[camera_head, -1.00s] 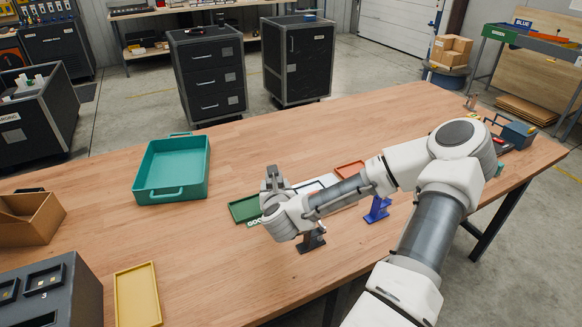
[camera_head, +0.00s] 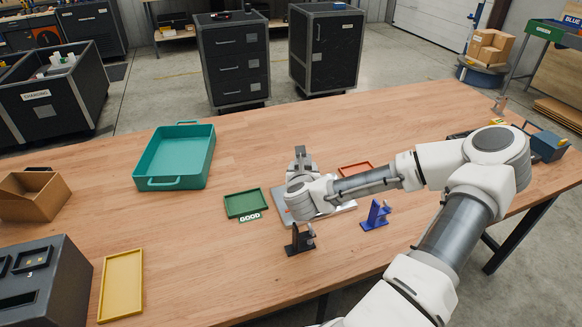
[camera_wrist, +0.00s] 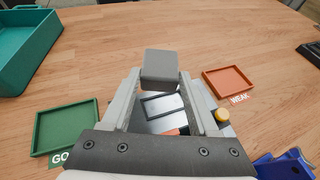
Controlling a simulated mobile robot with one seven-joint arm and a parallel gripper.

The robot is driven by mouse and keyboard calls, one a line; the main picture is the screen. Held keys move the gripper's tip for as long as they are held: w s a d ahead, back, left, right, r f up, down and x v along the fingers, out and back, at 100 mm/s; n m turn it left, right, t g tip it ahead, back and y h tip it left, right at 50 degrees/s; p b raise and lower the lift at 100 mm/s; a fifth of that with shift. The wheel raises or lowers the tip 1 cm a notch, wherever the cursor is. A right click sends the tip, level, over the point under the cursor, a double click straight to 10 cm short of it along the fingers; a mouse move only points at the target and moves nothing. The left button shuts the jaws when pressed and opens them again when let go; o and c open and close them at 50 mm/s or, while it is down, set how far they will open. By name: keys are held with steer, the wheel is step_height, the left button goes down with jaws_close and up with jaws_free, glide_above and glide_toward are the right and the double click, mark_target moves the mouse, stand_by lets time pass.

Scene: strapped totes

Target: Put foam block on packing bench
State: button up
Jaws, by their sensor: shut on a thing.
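A plain grey block (camera_wrist: 160,66), which looks like the foam block, is held between the fingertips of my gripper (camera_wrist: 160,80) in the wrist view. In the head view my gripper (camera_head: 300,165) is raised over the middle of the wooden bench (camera_head: 190,235), above a light grey plate or device. The block is small and partly merged with the fingers there. The wooden bench surface fills most of the head view; I cannot tell from any label whether it is the packing bench.
A green tray (camera_head: 246,203) labelled GOOD, an orange tray (camera_head: 356,170) labelled WEAK and a blue stand (camera_head: 375,215) lie near my gripper. A teal tote (camera_head: 175,155), cardboard box (camera_head: 33,195) and yellow tray (camera_head: 121,285) are left. Bare wood lies between them.

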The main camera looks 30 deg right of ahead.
glide_above(279, 184)
step_height(279, 184, down, 7)
steer(key=shift+r, duration=0.1)
steer(key=shift+f, duration=2)
steer(key=shift+f, duration=0.1)
steer(key=shift+f+b, duration=0.15)
steer(key=shift+b, duration=0.2)
steer(key=o, duration=1.3)
